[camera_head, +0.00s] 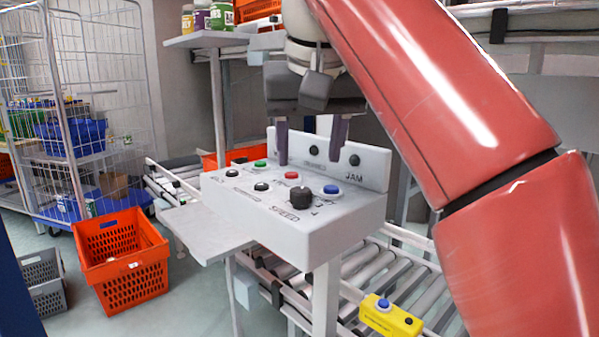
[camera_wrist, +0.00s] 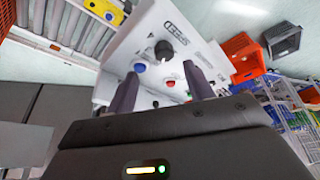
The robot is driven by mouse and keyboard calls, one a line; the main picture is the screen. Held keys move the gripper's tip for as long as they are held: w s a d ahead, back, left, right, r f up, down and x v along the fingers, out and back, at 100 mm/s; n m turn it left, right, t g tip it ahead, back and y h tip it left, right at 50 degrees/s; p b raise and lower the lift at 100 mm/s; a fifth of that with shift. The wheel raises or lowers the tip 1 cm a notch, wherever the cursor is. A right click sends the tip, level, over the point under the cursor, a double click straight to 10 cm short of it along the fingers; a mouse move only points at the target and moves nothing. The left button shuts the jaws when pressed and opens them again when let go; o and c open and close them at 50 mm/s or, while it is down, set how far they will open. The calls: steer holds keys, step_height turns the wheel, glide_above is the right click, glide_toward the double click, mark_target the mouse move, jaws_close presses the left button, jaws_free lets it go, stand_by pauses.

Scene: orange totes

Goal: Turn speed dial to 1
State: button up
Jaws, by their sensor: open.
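The speed dial (camera_head: 300,198) is a black knob at the front right of the white control panel (camera_head: 345,235), beside the printed word SPEED. It also shows in the wrist view (camera_wrist: 164,50), beyond my fingertips. A blue button (camera_head: 331,189), a red button (camera_head: 291,175), a green button (camera_head: 260,163) and black buttons share the panel top. My gripper (camera_head: 312,150) is open, with two dark fingers pointing down above the back part of the panel. The dial lies in front of the fingers, apart from them. In the wrist view my gripper (camera_wrist: 160,90) is empty. The dial's exact setting is too small to read.
The panel's upright back plate (camera_head: 372,165), marked JAM, stands close behind the fingers. A roller conveyor (camera_head: 385,265) runs beneath, with a yellow button box (camera_head: 390,318). An orange tote (camera_head: 122,260) and a wire cage trolley (camera_head: 75,110) stand at left.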

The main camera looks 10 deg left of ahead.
mark_target(302, 190)
steer(key=shift+a+x, duration=0.2)
steer(key=shift+x, duration=1.65)
steer(key=shift+a+x, duration=0.2)
steer(key=shift+x, duration=1.6)
steer(key=shift+w+r, duration=0.1)
steer(key=shift+w, duration=0.05)
steer(key=c, duration=1)
steer(key=shift+o, duration=0.2)
steer(key=n+g+y, duration=0.1)
steer(key=n, duration=0.2)
steer(key=n+y, duration=0.1)
steer(key=n, duration=0.2)
steer(key=shift+w+d+g, duration=0.2)
steer(key=shift+g, duration=0.2)
steer(key=n+g, duration=0.1)
steer(key=n, duration=0.2)
steer(key=n+g+y, duration=0.1)
steer(key=n, duration=0.1)
steer(key=shift+w+n, duration=0.1)
steer(key=shift+n, duration=0.3)
